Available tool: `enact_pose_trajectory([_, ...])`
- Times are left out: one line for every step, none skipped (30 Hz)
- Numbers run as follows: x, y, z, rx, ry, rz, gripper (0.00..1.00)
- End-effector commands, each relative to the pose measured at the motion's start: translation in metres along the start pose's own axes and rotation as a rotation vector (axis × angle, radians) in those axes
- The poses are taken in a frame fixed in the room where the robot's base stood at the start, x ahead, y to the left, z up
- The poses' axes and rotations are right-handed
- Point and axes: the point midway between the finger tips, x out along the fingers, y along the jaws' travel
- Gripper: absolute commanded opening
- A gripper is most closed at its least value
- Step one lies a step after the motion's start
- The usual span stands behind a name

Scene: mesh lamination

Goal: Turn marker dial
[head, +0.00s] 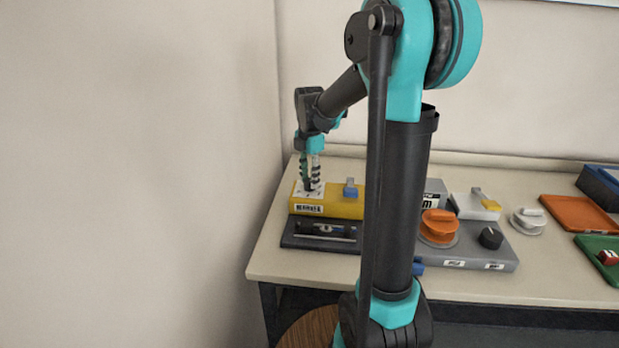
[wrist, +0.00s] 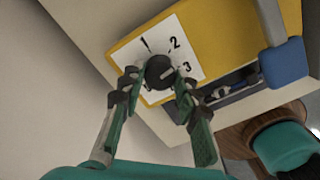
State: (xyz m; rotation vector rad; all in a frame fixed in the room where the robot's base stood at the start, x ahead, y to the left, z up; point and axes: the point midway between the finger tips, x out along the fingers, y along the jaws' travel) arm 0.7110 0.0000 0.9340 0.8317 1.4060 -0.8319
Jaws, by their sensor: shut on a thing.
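The marker dial is a round black knob (wrist: 160,72) with a pale pointer line. It sits on a white plate (wrist: 193,40) marked 1, 2 and 3, on the yellow box (wrist: 228,28). The pointer line appears to face right in the wrist view, toward the 3. My gripper (wrist: 158,80) has one finger on either side of the knob and is shut on it. In the head view my gripper (head: 311,183) points straight down onto the left end of the yellow box (head: 343,206); the knob is mostly hidden there by the fingers.
A blue lever (head: 350,188) stands on the yellow box, right of the dial. A dark tray (head: 296,241) lies in front. To the right are an orange knob (head: 438,224), a small black knob (head: 490,238) and an orange tray (head: 578,215). A wall is close on the left.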

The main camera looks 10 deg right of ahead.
Motion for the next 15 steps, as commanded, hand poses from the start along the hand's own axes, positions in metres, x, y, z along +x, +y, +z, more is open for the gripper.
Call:
enact_pose_trajectory([-0.0001,0.0001,0.0001,0.042,0.0,0.0,0.03])
enact_pose_trajectory([-0.0001,0.0002,0.0001,0.071,0.0,0.0,0.03])
enact_pose_trajectory([-0.0002,0.0002,0.0001,0.109,0.0,0.0,0.03])
enact_pose_trajectory([-0.0002,0.0002,0.0001,0.138,0.0,0.0,0.03])
enact_pose_trajectory([-0.0002,0.0002,0.0001,0.166,0.0,0.0,0.03])
enact_pose_trajectory([-0.0002,0.0002,0.0001,0.204,0.0,0.0,0.03])
enact_pose_trajectory([-0.0002,0.0002,0.0001,0.233,0.0,0.0,0.03])
enact_pose_trajectory([-0.0002,0.0002,0.0001,0.261,0.0,0.0,0.03])
enact_pose_trajectory([-0.0002,0.0002,0.0001,0.299,0.0,0.0,0.03])
enact_pose_trajectory([-0.0002,0.0002,0.0001,0.328,0.0,0.0,0.03])
enact_pose_trajectory([-0.0002,0.0002,0.0001,0.356,0.0,0.0,0.03])
enact_pose_trajectory([-0.0002,0.0002,0.0001,0.394,0.0,0.0,0.03])
enact_pose_trajectory([-0.0002,0.0002,0.0002,0.423,0.0,0.0,0.03])
enact_pose_trajectory([-0.0002,0.0002,0.0001,0.451,0.0,0.0,0.03])
enact_pose_trajectory([-0.0002,0.0003,0.0001,0.489,0.0,0.0,0.03])
